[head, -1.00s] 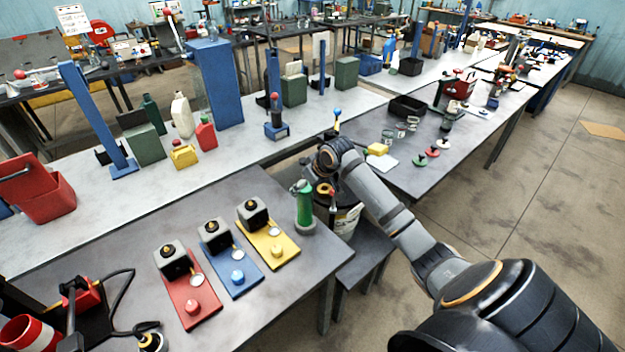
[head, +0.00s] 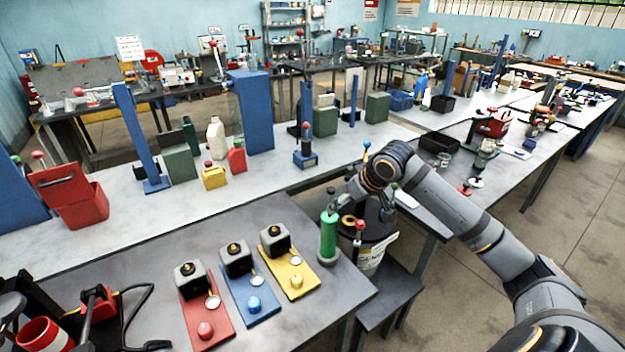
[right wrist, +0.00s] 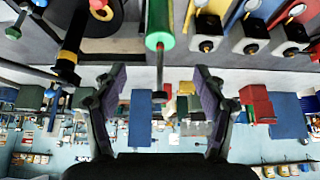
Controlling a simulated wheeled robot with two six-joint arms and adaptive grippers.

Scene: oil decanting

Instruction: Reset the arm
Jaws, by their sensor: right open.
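My right arm comes in from the right in the head view, and its dark wrist (head: 385,172) is above the gap between the tables. My right gripper (right wrist: 157,82) is open in the right wrist view, with nothing between its fingers. A green cylinder (head: 328,238) stands upright at the corner of the near table; it also shows in the right wrist view (right wrist: 160,25), beyond the open fingers and apart from them. My left gripper is in neither view.
A blue post (head: 249,115) rises from the table behind.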

